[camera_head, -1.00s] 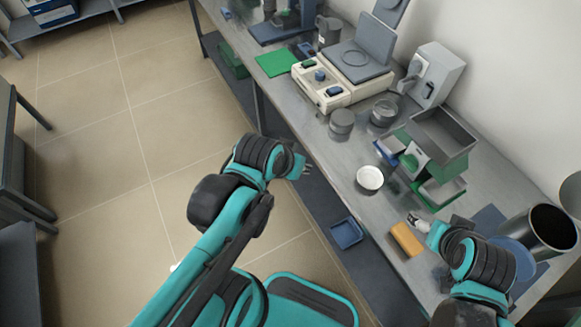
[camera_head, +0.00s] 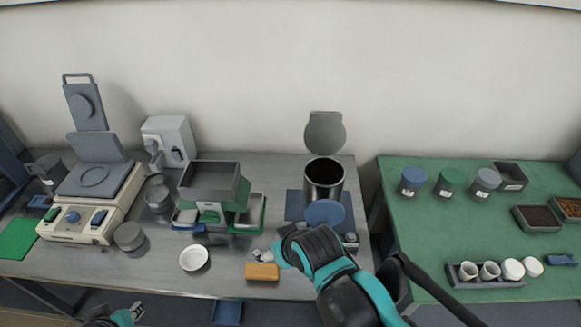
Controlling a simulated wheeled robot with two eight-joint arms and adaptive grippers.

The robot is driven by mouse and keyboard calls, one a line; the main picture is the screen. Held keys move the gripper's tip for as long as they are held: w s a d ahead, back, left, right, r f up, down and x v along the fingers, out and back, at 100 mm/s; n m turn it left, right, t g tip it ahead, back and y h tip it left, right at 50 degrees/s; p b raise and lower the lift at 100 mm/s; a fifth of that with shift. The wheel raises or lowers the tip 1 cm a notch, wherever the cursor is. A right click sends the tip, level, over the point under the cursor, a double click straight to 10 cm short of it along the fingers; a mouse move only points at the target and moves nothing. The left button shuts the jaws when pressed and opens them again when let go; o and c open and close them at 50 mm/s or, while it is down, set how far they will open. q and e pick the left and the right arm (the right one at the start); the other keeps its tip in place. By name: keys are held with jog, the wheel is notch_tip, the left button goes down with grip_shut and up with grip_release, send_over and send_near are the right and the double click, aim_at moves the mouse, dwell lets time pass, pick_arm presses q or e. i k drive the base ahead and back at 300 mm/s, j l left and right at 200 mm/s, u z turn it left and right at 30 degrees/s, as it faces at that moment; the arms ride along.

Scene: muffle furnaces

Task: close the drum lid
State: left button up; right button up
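A dark metal drum (camera_head: 313,190) stands upright toward the back right of the grey bench. Its round grey lid (camera_head: 325,133) stands up open behind the drum's mouth, and the dark inside shows. A blue disc (camera_head: 324,213) is at the drum's front. My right gripper (camera_head: 258,256) is left of and in front of the drum, close above an orange block; it is small and its opening is unclear. My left gripper (camera_head: 136,311) is low at the bottom left, in front of the bench edge, mostly cut off. Neither gripper touches the drum or lid.
The orange block (camera_head: 262,272) and a white dish (camera_head: 194,258) lie near the front edge. A grey-and-green stand (camera_head: 212,190) is left of the drum. A green table (camera_head: 430,240) with several jars and trays is at the right, beyond a gap.

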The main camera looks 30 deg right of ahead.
aim_at(324, 134)
jog(key=z, duration=1.3)
